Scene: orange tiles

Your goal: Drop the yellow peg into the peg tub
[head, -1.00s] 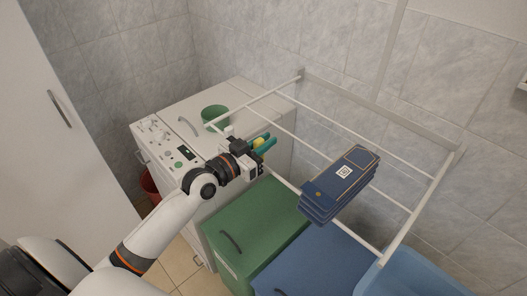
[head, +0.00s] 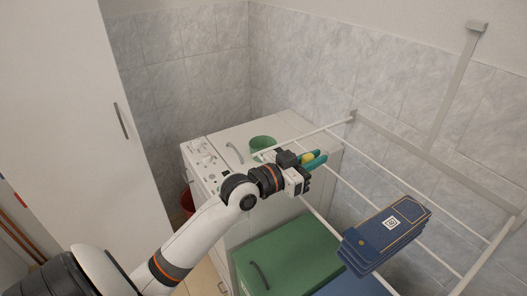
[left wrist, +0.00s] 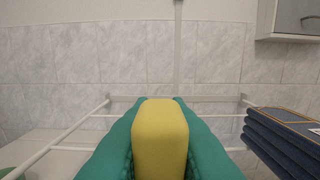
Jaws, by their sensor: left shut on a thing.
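The yellow peg (left wrist: 160,138) is gripped between the two green fingers of my left gripper (head: 314,159). In the head view only a small bit of yellow (head: 306,158) shows between the fingers. The peg tub appears to be the round green tub (head: 262,146) on top of the white washing machine. My left gripper is just right of the tub, near the rack's bars, pointing away from it. A green edge at the lower left of the left wrist view (left wrist: 8,172) may be the tub. My right gripper is not seen.
A white wall rack (head: 392,171) reaches out beside the gripper, with folded blue cloths (head: 386,235) over its bars. The white washing machine (head: 212,137) stands behind my arm. A green bin (head: 290,258) stands below. A tall white cabinet (head: 62,120) is at left.

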